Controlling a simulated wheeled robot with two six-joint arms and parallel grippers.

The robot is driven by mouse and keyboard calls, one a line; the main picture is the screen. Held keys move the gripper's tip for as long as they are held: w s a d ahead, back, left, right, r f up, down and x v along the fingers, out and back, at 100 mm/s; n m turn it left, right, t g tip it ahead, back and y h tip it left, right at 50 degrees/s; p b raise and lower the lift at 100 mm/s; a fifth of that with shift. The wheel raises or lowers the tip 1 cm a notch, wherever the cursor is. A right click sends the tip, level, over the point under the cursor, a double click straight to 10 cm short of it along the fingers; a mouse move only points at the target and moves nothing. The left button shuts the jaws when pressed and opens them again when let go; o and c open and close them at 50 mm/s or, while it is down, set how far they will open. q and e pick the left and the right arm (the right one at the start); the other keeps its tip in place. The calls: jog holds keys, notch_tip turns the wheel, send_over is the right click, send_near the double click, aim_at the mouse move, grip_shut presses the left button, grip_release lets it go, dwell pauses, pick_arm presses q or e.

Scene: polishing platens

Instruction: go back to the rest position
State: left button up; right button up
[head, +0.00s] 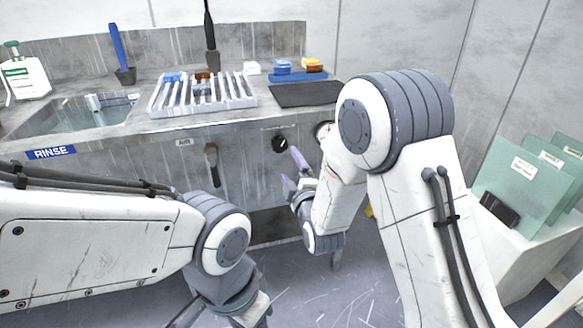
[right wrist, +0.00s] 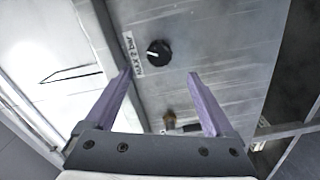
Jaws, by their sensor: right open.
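My right gripper (head: 292,171) has purple fingers and is in front of the bench's front panel, below and close to a black knob (head: 279,144). In the right wrist view the fingers (right wrist: 158,74) stand wide apart with nothing between them. The knob (right wrist: 158,53) shows just beyond the fingertips, apart from them, beside a label reading "MAX 2 bar" (right wrist: 132,47). My left arm comes in from the left and bends down at the bottom of the head view; its gripper fingers are out of sight.
The grey bench holds a sink (head: 75,115), a slotted white rack (head: 203,97), a dark mat (head: 306,94) and blue and orange blocks (head: 299,69). A lever (head: 211,160) hangs on its front. Green panels (head: 521,178) stand in a white bin at right.

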jog(key=shift+s, duration=0.3)
